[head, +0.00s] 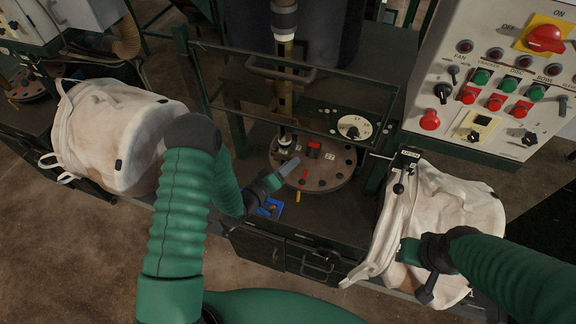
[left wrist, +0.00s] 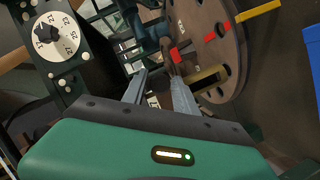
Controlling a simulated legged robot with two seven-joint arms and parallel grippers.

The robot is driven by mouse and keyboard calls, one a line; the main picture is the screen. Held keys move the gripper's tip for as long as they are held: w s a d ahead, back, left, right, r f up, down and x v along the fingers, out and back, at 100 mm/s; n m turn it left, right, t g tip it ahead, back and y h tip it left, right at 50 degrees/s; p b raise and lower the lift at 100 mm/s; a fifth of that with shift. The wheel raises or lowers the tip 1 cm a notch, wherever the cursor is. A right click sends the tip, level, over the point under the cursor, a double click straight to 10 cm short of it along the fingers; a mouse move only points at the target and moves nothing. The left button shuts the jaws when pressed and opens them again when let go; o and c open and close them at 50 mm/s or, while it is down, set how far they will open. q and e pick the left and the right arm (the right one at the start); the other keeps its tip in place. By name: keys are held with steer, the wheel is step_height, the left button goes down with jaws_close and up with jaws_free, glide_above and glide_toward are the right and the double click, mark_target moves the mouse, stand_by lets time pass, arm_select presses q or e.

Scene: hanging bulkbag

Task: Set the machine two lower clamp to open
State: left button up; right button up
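The right white bag (head: 445,215) hangs just below the levers. Another white bag (head: 115,135) hangs at left. A control panel (head: 490,85) with a red rotary switch (head: 545,39) stands at upper right. A white dial (head: 352,130) and a blue item (head: 269,208) sit near the plate.

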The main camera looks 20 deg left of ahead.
arm_select(q)
steer(key=shift+s+d+f, duration=0.1)
steer(key=shift+d, duration=0.15)
jaws_close()
steer(key=shift+a, duration=0.2)
stand_by(0.6)
